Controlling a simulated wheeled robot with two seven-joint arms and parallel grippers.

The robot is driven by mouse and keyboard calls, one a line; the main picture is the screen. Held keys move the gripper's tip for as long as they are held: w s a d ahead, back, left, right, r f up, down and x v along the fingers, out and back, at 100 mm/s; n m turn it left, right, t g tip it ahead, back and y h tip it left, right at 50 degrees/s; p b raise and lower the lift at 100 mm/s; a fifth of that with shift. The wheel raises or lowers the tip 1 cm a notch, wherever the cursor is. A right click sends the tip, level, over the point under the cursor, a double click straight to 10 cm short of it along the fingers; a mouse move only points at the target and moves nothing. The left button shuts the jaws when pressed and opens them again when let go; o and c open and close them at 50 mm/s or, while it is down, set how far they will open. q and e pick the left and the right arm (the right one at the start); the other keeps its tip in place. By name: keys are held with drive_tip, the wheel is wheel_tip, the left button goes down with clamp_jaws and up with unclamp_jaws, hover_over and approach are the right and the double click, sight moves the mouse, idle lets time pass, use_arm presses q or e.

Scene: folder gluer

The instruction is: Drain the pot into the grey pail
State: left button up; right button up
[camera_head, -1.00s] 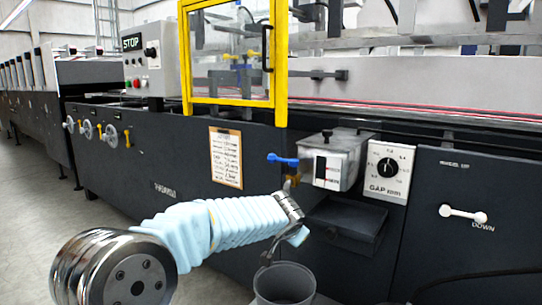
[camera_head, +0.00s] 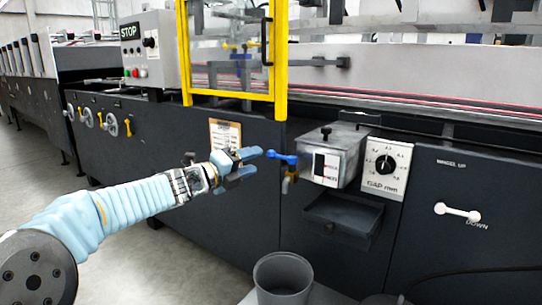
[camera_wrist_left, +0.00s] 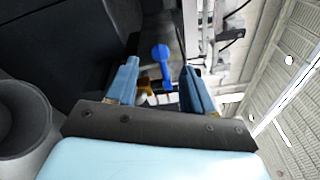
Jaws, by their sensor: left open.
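The metal pot (camera_head: 345,158) is mounted on the dark machine front, with a sight gauge on its face. Its blue valve lever (camera_head: 283,157) points left, roughly level, above a brass tap (camera_head: 289,182). The grey pail (camera_head: 283,278) stands low, below the tap; its bottom is cut off by the picture edge. My left gripper (camera_head: 252,164) is open, just left of the lever. In the left wrist view the blue lever (camera_wrist_left: 161,58) shows between the open fingers, with no contact visible. The pail (camera_wrist_left: 22,118) is at the left there. My right gripper is not in view.
A dark tray (camera_head: 343,217) sticks out under the pot. A gap dial plate (camera_head: 386,170) is to its right, and a white up/down lever (camera_head: 460,213) is further right. A yellow-framed guard (camera_head: 280,60) rises above. The floor at left is clear.

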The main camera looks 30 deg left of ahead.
sight(271, 152)
use_arm(q)
drive_tip(key=x, duration=0.7)
drive_tip(key=shift+w, duration=0.35)
clamp_jaws()
